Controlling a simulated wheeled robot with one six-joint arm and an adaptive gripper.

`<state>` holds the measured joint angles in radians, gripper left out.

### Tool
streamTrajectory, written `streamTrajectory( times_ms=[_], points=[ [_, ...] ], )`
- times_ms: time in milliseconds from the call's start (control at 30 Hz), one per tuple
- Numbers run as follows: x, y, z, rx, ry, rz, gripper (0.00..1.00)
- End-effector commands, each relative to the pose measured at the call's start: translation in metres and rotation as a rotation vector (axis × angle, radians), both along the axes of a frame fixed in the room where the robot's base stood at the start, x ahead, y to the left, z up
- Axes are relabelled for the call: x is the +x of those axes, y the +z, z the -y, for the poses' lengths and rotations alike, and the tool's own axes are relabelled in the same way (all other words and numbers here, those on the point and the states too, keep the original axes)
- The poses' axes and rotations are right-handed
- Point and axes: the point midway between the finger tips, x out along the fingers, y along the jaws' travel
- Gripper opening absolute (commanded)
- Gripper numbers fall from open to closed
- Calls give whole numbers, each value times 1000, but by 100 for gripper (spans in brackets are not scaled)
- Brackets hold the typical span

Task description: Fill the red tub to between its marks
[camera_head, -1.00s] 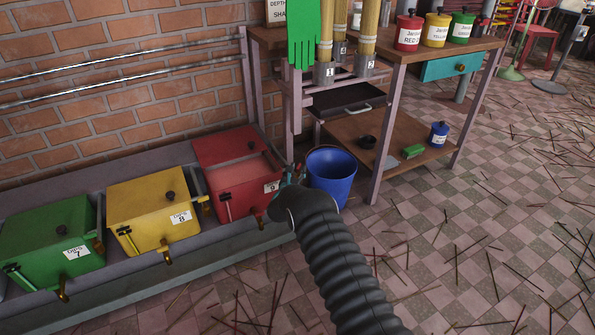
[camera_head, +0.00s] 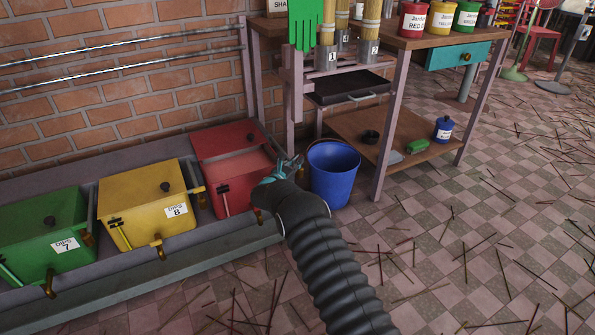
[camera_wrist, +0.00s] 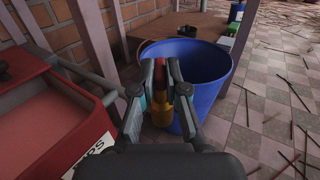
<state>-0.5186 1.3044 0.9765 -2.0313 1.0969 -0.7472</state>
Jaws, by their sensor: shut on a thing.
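The red tub (camera_head: 231,200) stands at the right end of the trough, with a thin upright gauge on its front. Its top and part of its label show at the left of the wrist view (camera_wrist: 60,115). My gripper (camera_head: 287,167) is at the tub's right side, between it and the blue bucket. In the wrist view my gripper (camera_wrist: 160,75) is shut on the red handle of what looks like a brass tap (camera_wrist: 162,112). My wrist hides much of the tub's right front in the head view. The marks and the level are too small to read.
The blue bucket (camera_head: 333,178) stands on the floor close to my gripper's right. The yellow tub (camera_head: 148,208) and green tub (camera_head: 45,235) stand to the left. A wooden bench (camera_head: 395,150) is behind. The floor at right is open, with scattered sticks.

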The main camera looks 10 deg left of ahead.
Motion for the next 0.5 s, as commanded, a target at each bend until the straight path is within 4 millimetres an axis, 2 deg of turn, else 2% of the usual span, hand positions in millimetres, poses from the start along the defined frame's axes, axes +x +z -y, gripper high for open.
streamTrajectory(
  times_ms=[500],
  points=[
    [1, 2, 0, 2, -51, -1, 0]
  ],
)
